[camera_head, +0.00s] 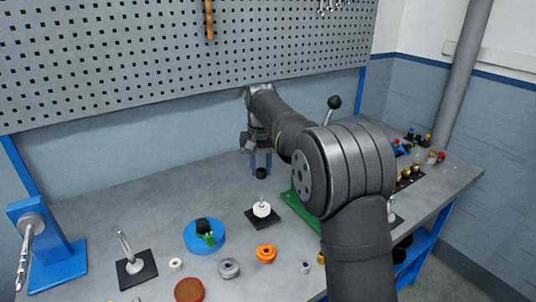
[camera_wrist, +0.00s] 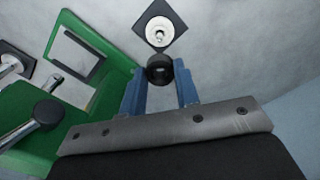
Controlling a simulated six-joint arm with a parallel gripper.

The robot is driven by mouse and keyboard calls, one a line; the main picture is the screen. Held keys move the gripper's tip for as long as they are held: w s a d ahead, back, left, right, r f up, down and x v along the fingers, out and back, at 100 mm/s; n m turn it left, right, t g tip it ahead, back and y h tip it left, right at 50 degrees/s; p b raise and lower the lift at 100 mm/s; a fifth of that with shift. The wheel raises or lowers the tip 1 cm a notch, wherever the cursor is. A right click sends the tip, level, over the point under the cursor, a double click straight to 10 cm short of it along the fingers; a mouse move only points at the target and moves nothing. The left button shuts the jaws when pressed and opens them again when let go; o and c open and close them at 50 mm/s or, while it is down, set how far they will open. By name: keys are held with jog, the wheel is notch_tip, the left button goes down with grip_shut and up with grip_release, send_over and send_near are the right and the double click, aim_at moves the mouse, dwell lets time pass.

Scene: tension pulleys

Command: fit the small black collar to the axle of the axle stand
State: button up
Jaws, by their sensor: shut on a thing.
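My gripper (camera_head: 261,166) is shut on the small black collar (camera_head: 261,174) and holds it in the air. In the wrist view the collar (camera_wrist: 160,70) sits between the blue fingertips (camera_wrist: 159,74), with its dark bore showing. A stand with a black square base (camera_head: 281,222) has a white stepped piece (camera_head: 262,209) and a thin upright metal axle; I take it for the axle stand. In the head view it stands below and in front of the collar.
A green fixture (camera_head: 300,208) stands close to the right. A blue disc (camera_head: 192,241), orange pulley (camera_head: 266,253), grey pulley (camera_head: 229,267) and a tilted-pin stand (camera_head: 135,264) lie at the front left. A blue bracket (camera_head: 68,260) is far left. The bench behind the stand is clear.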

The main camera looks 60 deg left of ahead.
jog(key=shift+f, duration=3.35)
jog(key=shift+d+f, duration=0.1)
jog(key=shift+f, duration=0.3)
jog(key=shift+f, duration=1.3)
jog(key=shift+f, duration=0.15)
jog(key=shift+f, duration=0.55)
jog(key=shift+f, duration=0.1)
jog(key=o, duration=1)
jog(key=shift+c, duration=0.2)
jog(key=shift+o, duration=0.2)
